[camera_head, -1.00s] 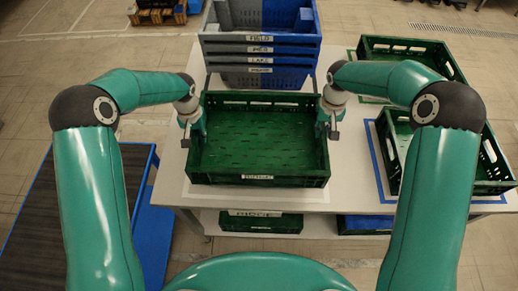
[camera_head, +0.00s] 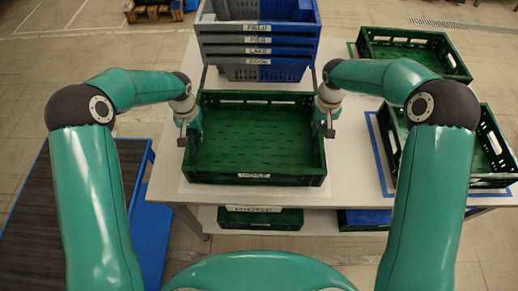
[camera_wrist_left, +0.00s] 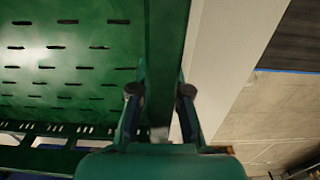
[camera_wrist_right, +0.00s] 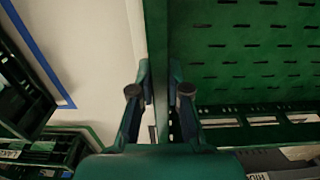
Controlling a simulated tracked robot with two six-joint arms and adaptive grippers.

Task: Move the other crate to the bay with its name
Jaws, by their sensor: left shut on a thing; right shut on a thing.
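A large open green crate (camera_head: 256,180) is in front of me at the table's near edge, in the middle of the head view. It looks empty, and its front label seems to read RIDGE. My left gripper (camera_head: 189,134) is shut on its left side wall, also seen in the left wrist view (camera_wrist_left: 161,92). My right gripper (camera_head: 326,127) is shut on its right side wall, also seen in the right wrist view (camera_wrist_right: 160,92). The crate looks level. Whether it touches the table is unclear. Below the tabletop, a label (camera_head: 257,209) also seems to read RIDGE.
A grey and blue crate stack (camera_head: 222,52) with several name labels stands just behind the crate. Two green crates (camera_head: 494,184) (camera_head: 421,34) stand at the right near blue and green outlines. Another green crate (camera_head: 260,221) is under the tabletop. A dark, blue-edged platform (camera_head: 60,210) lies left.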

